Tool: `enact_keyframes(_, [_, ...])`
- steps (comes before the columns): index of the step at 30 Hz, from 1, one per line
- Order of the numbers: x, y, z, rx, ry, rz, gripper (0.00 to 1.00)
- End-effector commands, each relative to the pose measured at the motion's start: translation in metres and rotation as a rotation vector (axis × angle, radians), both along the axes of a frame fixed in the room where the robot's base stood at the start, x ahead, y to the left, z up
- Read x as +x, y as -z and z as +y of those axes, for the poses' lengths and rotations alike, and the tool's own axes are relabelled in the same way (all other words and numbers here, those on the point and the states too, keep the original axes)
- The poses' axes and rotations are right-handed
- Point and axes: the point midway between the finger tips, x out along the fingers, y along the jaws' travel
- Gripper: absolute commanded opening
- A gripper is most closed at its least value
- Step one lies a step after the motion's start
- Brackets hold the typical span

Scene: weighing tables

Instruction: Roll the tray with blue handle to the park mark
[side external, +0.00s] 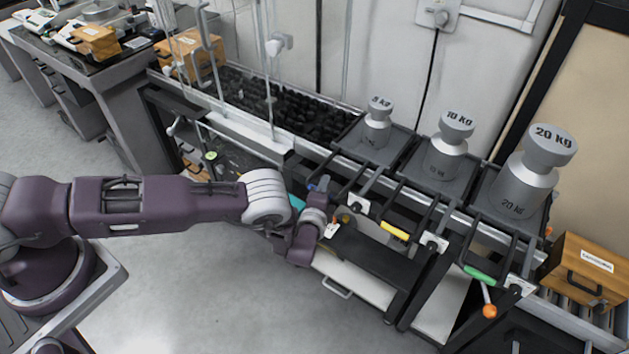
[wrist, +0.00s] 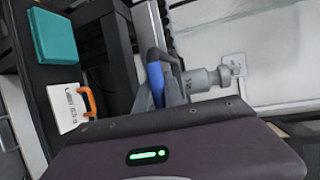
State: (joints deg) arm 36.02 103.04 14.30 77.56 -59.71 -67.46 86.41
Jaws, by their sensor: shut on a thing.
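The tray with blue handle (side external: 398,144) carries the 5 kg weight (side external: 377,124), which stands upright at the left of a row of trays. The blue handle (side external: 319,184) sticks out at the front of the rack. My gripper (side external: 318,192) is at this handle and shut on it; the fingers are mostly hidden by my wrist. In the wrist view the blue handle (wrist: 155,83) rises from behind my gripper's edge, with the grey weight (wrist: 202,80) beyond it. I cannot make out a park mark.
To the right are the yellow handle (side external: 394,231) with the 10 kg weight (side external: 446,152) and the green handle (side external: 479,275) with the 20 kg weight (side external: 520,190). A wooden box (side external: 582,275) stands at far right. Open floor (side external: 210,290) lies in front.

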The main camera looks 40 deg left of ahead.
Motion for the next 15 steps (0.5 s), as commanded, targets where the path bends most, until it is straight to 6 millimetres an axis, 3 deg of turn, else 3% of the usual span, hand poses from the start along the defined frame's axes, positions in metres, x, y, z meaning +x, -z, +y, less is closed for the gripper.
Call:
enact_keyframes(13, [0.0014,-0.0011,-0.0025,0.000,-0.001,-0.003,0.00])
enact_keyframes(14, [0.0014,-0.0011,-0.0025,0.000,-0.001,-0.003,0.16])
enact_keyframes(15, [0.0013,-0.0011,-0.0025,0.000,-0.001,-0.003,0.24])
